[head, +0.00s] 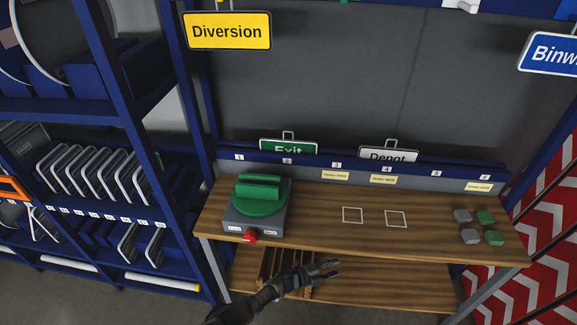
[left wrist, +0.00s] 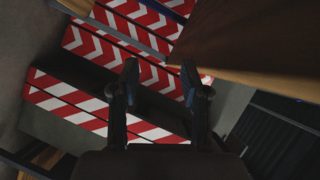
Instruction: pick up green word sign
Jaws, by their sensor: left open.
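The green word sign (head: 288,147) reads "Exit" and stands in the blue slotted rail at the back of the workbench, with a small hanger loop on top. Its lower part is hidden behind the rail. My left gripper (head: 328,272) is in front of the bench's front edge, well apart from the sign. In the left wrist view its two fingers (left wrist: 160,82) are spread with nothing between them. The sign does not show in the left wrist view. My right gripper is not in view.
A green-and-grey machine (head: 258,207) with a red knob stands on the wooden bench (head: 330,240), below the sign. A white "Depot" sign (head: 388,155) stands to the right in the rail. Small grey and green blocks (head: 485,218) lie at the right. A yellow "Diversion" sign (head: 227,31) hangs above.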

